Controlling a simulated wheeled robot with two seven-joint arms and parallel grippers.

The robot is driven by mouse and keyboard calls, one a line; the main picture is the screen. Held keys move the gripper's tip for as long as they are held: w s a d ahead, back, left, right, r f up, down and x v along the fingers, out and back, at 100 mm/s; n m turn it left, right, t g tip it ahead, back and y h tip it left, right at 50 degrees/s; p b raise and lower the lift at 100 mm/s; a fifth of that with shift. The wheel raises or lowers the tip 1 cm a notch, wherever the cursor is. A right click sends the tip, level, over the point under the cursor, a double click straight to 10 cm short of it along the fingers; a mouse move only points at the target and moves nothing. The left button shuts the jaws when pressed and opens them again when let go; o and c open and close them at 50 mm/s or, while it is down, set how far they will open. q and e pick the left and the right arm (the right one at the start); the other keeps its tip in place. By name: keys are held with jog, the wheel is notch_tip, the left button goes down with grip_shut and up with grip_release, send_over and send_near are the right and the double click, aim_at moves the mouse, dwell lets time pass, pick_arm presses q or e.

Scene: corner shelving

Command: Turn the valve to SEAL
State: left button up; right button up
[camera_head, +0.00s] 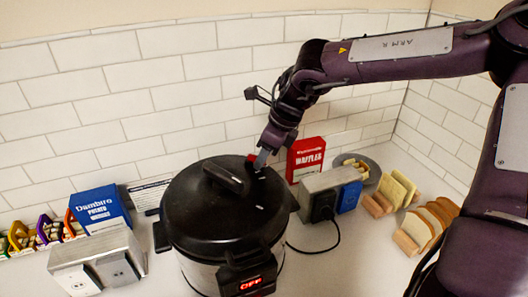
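A black-lidded pressure cooker (222,225) with a steel body stands on the counter, its lid on. A small red part (251,158), probably the valve, shows at the back right of the lid, just left of my fingertips. Which way it points is too small to tell. My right gripper (262,160) reaches down from the upper right to the lid's rear edge, beside the red part. I cannot tell whether it touches it or how far apart its fingers are. My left gripper is not in view.
The cooker's display (251,284) reads OFF. Bread racks (408,242) stand farther right. A blue potato box (100,208) and another metal appliance (97,262) are left.

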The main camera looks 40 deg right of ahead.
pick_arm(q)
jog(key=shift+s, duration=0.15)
pick_arm(e)
jog(key=shift+c, duration=0.8)
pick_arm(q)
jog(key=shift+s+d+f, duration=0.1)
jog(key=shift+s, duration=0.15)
pick_arm(e)
grip_shut()
